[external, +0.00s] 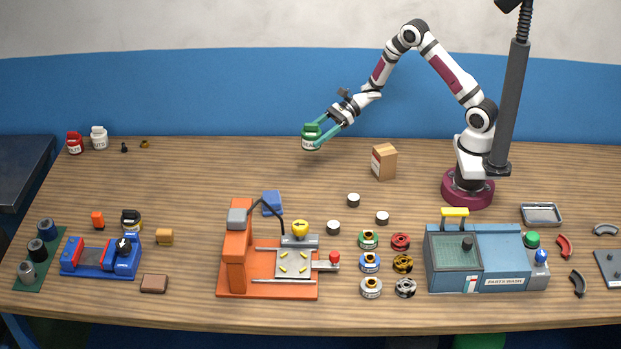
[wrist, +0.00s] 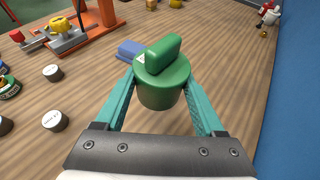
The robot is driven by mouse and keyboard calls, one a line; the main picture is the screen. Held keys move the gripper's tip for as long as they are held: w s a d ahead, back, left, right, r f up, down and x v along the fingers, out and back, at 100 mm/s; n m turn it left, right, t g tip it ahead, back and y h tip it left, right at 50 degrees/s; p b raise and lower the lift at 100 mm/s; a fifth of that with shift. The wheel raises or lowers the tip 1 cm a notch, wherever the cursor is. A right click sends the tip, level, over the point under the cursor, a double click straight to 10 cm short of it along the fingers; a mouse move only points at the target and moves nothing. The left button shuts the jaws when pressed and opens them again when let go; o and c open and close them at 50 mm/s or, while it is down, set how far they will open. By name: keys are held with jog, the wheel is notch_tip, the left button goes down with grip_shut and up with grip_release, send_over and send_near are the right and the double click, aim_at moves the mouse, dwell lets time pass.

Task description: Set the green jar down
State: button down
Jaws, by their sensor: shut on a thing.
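The green jar (external: 311,138) has a green lid and a pale label band in the external view. My gripper (external: 325,127) is shut on it and holds it upright above the back middle of the wooden table (external: 230,165). In the wrist view the green jar (wrist: 166,72) sits between the two teal fingers of my gripper (wrist: 162,90), with its lid and raised handle towards the camera. The table surface shows below it, so it appears to be in the air. Its underside is hidden in the wrist view.
A cardboard box (external: 384,161) stands right of the jar. A blue wedge-shaped block (external: 272,203), an orange machine (external: 238,255) and small white-topped discs (external: 353,200) lie nearer the front. Red (external: 75,143) and white (external: 99,138) jars stand at the back left. The back middle table is clear.

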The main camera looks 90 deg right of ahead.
aim_at(318, 173)
jog(key=shift+y, duration=0.3)
jog(key=f, duration=1)
jog(key=shift+s+a, duration=0.25)
jog(key=shift+s, duration=0.15)
